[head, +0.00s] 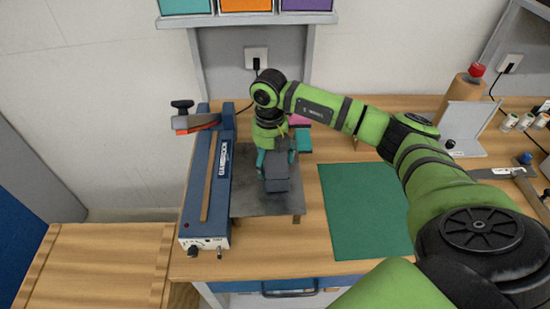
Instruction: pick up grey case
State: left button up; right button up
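The grey case (277,183) is a small dark block over the dark grey plate (250,205) on the wooden bench. My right gripper (276,160) comes down over it from behind. Its teal fingers show at the left and right of the case, close to its sides. I cannot tell whether they press on it, or whether the case rests on the plate or hangs just above it. The gripper hides the far part of the case. My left gripper is not in view.
A blue machine (220,170) with a long bar stands close at the left. A green mat (362,212) lies clear at the right. Pink and teal items (303,138) lie behind the gripper. Bins (246,5) hang above; a bottle and holder (467,90) stand back right.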

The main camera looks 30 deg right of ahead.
jog(key=c, duration=0.6)
jog(key=shift+c, duration=1.2)
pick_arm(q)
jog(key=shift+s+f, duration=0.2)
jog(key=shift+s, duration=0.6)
pick_arm(e)
jog(key=shift+r, duration=0.15)
